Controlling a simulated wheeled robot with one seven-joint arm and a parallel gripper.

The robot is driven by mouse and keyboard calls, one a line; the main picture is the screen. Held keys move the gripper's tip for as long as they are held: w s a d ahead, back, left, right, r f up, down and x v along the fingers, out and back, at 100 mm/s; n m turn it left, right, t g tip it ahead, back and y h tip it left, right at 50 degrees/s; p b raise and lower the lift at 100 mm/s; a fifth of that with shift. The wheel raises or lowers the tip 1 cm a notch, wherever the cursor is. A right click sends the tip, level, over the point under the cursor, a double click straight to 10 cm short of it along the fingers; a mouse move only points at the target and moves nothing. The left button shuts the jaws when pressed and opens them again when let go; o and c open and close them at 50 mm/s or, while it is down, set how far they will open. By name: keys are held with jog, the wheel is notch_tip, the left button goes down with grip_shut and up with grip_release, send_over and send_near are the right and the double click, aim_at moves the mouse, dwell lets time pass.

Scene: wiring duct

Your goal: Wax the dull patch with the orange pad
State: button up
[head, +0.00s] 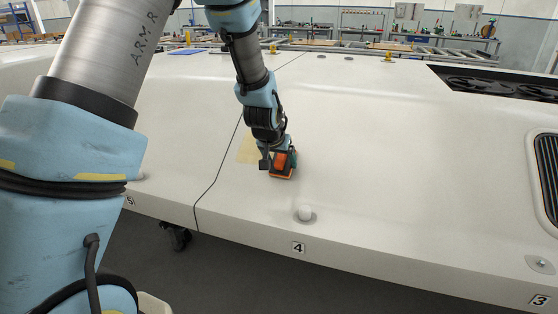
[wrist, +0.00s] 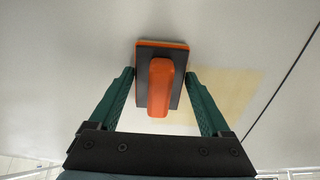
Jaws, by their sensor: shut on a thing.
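The orange pad (head: 281,174) has a dark backing block and an orange handle, and sits low at the white panel. It also shows in the wrist view (wrist: 159,86), with its orange rim at the far edge. My gripper (head: 278,157) is shut on the pad, with one green finger on each side of it in the wrist view (wrist: 160,76). The dull patch (head: 247,150) is a pale yellowish square on the panel, just left of the pad in the head view and partly hidden by my gripper. In the wrist view the patch (wrist: 232,92) extends right of the pad, behind the right finger.
The broad white panel (head: 390,170) is mostly clear. A thin dark line (head: 216,172) crosses it left of the patch. A white knob (head: 304,212) stands near the front edge by the number 4 tag (head: 298,247). A dark recess (head: 495,84) lies at the far right.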

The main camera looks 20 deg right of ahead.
jog(key=shift+p+v, duration=1.1)
jog(key=shift+v, duration=0.95)
jog(key=shift+d, duration=0.15)
jog(key=w+d+r+p, duration=0.1)
jog(key=w+p, duration=0.1)
jog(key=p, duration=0.2)
jog(key=shift+d+r, duration=0.35)
jog(key=shift+d, duration=0.05)
jog(key=w+p, duration=0.1)
jog(key=d+p, duration=0.1)
jog(key=p, duration=0.1)
jog(key=shift+w+d+r, duration=0.25)
jog(key=shift+w+r, duration=0.1)
jog(key=shift+r, duration=0.05)
jog(key=w+p, duration=0.1)
jog(key=d+p, duration=0.1)
jog(key=p, duration=0.1)
jog(key=shift+w+d+r, duration=0.3)
jog(key=shift+w, duration=0.05)
jog(key=shift+w+d+p, duration=0.2)
jog(key=shift+w+p, duration=0.05)
jog(key=shift+p, duration=0.05)
jog(key=shift+f, duration=0.1)
